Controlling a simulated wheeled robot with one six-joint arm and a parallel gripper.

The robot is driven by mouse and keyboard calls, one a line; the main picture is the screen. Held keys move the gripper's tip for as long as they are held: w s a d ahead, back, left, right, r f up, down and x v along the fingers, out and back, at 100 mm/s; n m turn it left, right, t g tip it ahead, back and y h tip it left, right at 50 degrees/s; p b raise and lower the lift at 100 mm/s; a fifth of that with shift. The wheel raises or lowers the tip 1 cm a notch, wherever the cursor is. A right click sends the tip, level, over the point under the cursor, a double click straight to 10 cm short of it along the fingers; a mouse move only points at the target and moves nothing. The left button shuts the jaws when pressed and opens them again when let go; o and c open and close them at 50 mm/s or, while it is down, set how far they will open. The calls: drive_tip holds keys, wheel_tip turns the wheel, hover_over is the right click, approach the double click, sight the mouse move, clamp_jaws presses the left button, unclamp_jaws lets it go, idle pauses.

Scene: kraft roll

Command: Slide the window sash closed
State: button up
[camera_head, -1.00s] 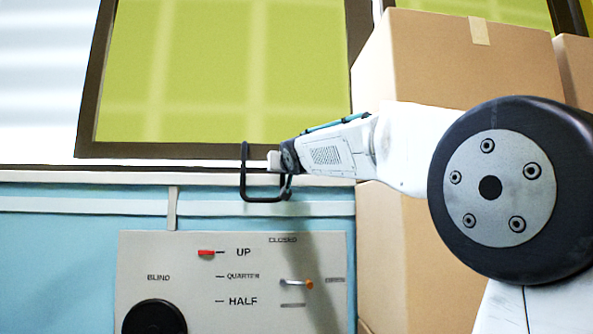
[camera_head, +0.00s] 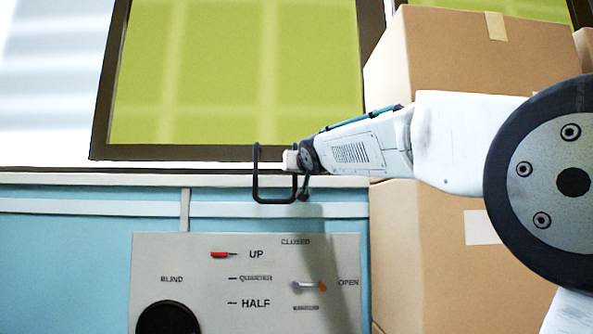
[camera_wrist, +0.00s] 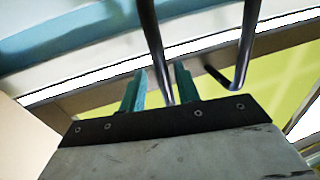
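The window sash (camera_head: 232,152) has a brown frame around yellow-green glass, and a bright pale opening shows to its left. A black U-shaped handle (camera_head: 256,182) stands at its lower edge, in front of the sill. My gripper (camera_head: 287,160) is at the handle's right part in the head view. In the wrist view, my two teal fingers (camera_wrist: 158,88) stand apart on either side of one black handle bar (camera_wrist: 157,50), with gaps visible beside the bar. The handle's other bar (camera_wrist: 247,45) is outside the fingers, to the right. In the head view the fingertips are hard to make out.
Stacked cardboard boxes (camera_head: 432,60) stand right of the sash, close behind my arm.

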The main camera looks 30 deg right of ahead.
drive_tip(key=v, duration=0.5)
drive_tip(key=shift+s, duration=0.45)
drive_tip(key=s+f+g, duration=0.4)
drive_tip(key=f, duration=0.8)
drive_tip(key=s+f+g, duration=0.4)
drive_tip(key=s+f, duration=0.1)
drive_tip(key=f, duration=0.6)
drive_tip(key=s+a+f+n+g+y, duration=0.1)
drive_tip(key=s+a+f+g, duration=0.3)
drive_tip(key=s+f, duration=0.7)
drive_tip(key=s+a+f+n+g+y, duration=0.1)
drive_tip(key=s+a+f+g+y, duration=0.2)
drive_tip(key=s+f, duration=0.9)
drive_tip(key=s+a+g, duration=0.1)
drive_tip(key=s+a, duration=0.2)
drive_tip(key=s, duration=0.2)
drive_tip(key=shift+s+a+n, duration=0.2)
drive_tip(key=shift+a+n, duration=0.05)
drive_tip(key=shift+n, duration=0.15)
